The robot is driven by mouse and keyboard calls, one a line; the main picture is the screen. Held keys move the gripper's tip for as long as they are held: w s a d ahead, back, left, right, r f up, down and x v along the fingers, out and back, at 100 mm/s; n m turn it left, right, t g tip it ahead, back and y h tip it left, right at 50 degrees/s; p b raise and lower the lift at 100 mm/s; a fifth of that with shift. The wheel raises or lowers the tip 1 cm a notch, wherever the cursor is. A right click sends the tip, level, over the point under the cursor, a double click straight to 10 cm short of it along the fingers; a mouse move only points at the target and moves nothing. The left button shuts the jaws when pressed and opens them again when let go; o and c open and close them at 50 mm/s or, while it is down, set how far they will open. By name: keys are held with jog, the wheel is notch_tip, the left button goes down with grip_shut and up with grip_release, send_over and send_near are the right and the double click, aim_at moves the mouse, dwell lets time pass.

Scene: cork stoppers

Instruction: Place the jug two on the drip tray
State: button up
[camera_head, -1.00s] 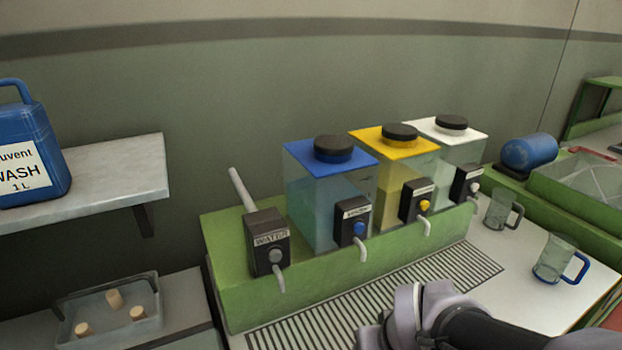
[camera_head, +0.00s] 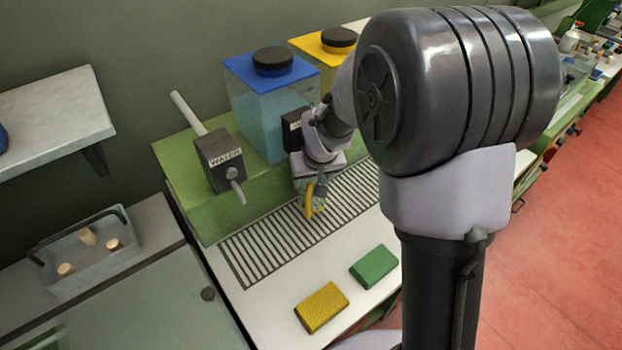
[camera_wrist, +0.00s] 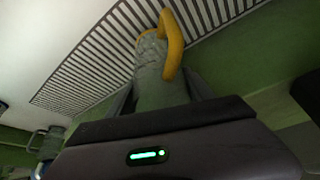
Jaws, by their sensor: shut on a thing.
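A clear grey-green jug with a yellow handle (camera_head: 314,207) is between the fingers of my gripper (camera_head: 313,188), which is shut on it. The jug also shows in the wrist view (camera_wrist: 157,76), with its yellow handle toward the far side. No number on it is readable. The drip tray is the slatted dark-and-white grille (camera_head: 262,247) in front of the green dispenser stand; it also shows in the wrist view (camera_wrist: 85,72). The jug is over the grille's middle part. I cannot tell whether its base touches the slats.
A yellow sponge (camera_head: 321,307) and a green sponge (camera_head: 373,266) lie in front. Another clear jug (camera_wrist: 47,141) stands at the wrist view's left. A bin with corks (camera_head: 85,262) is at left.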

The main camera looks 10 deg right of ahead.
jog(key=shift+s+f+b, duration=0.2)
jog(key=shift+f+b, duration=0.4)
jog(key=shift+f, duration=0.5)
jog(key=o, duration=1.4)
jog(key=shift+s, duration=0.1)
